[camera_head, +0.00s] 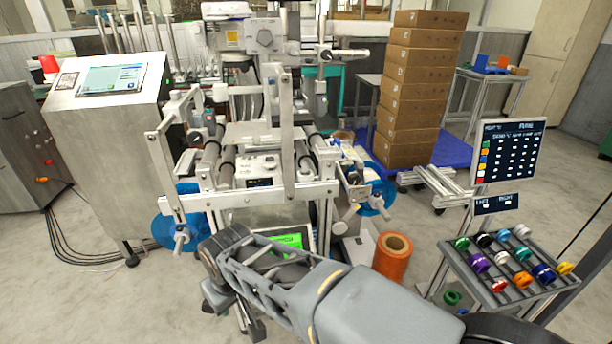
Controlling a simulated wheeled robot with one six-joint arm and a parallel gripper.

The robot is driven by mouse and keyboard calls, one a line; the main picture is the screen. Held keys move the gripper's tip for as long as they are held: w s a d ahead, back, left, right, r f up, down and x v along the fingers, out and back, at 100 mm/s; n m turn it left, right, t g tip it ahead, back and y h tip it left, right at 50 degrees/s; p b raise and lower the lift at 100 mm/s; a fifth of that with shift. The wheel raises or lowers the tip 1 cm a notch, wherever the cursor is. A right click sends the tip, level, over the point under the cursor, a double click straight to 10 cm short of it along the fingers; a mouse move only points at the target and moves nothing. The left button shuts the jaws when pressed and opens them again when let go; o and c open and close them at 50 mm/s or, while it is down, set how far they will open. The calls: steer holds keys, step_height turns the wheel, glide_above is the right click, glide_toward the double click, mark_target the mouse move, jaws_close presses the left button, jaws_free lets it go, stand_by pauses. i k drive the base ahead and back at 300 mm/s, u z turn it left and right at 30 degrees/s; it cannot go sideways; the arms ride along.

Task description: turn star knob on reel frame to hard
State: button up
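The reel frame (310,194) is a pale metal machine in the middle, with rollers and a blue reel on each side. A pale knob-like part (180,240) sticks out in front of the left blue reel (164,232). Another (386,213) sits by the right blue reel (388,196). Both are too small for me to tell a star shape or a setting mark. My grey arm reaches from the lower right to in front of the frame's lower part, hiding some of it. I cannot make out my gripper's fingers.
A steel console (104,145) with a screen stands left. An orange roll (393,257) stands on the floor right of my arm. A rack (490,263) of coloured rolls and a dark sign board (508,152) are farther right. Stacked cartons (414,90) stand behind.

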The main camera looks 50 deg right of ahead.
mark_target(354, 178)
steer(key=u, duration=1.5)
steer(key=k, duration=0.65)
steer(key=z, duration=1.35)
